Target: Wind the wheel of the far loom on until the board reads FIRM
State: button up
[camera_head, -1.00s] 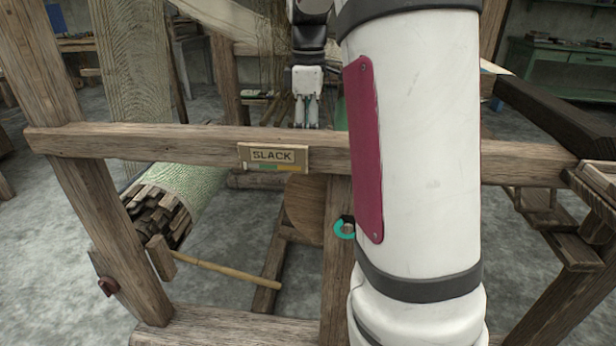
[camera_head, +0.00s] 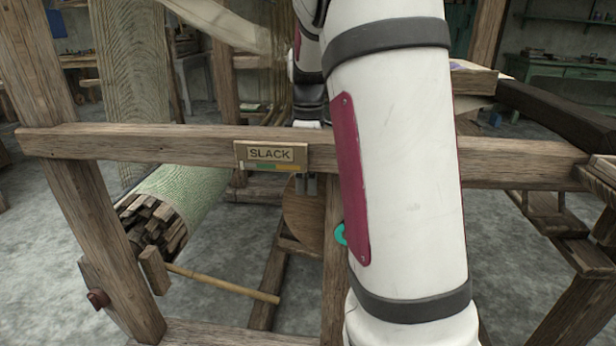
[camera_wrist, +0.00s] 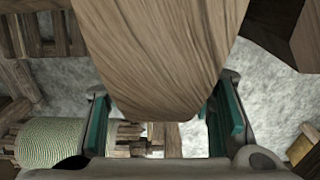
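The board (camera_head: 271,154) on the loom's cross rail reads SLACK, with a coloured strip under the word. The wooden wheel (camera_head: 303,217) shows below the rail, partly hidden by a post and my arm. In the wrist view the curved wooden edge of what looks like the wheel (camera_wrist: 165,60) fills the upper middle. My gripper (camera_wrist: 163,125) has its two teal-padded fingers apart, one on each side of that edge; I cannot tell whether they touch it. In the head view only my gripper's tips (camera_head: 306,184) show, just below the rail beside the wheel.
The cross rail (camera_head: 130,146) runs in front of the wheel, and a post stands beside it. A roller with green cloth (camera_head: 190,195) lies at left, with a wooden mallet-like handle (camera_head: 225,282) below it. A teal ring (camera_head: 341,234) shows beside my arm.

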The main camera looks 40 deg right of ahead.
grip_shut()
jog(key=shift+w+a+f+g+p, duration=0.2)
jog(key=shift+a+f+g+p, duration=0.1)
jog(key=shift+p, duration=0.6)
jog(key=shift+w+a+f+g+h+p, duration=0.25)
jog(key=shift+f+g+h+p, duration=0.3)
jog(key=shift+p, duration=0.5)
jog(key=shift+w+a+f+g+h+p, duration=0.1)
jog(key=shift+w+f+g+h+p, duration=0.15)
jog(key=shift+f+g+h+p, duration=0.55)
jog(key=shift+t+p, duration=0.25)
jog(key=shift+p, duration=0.05)
jog(key=shift+o, duration=0.3)
grip_release()
jog(key=v, duration=1.2)
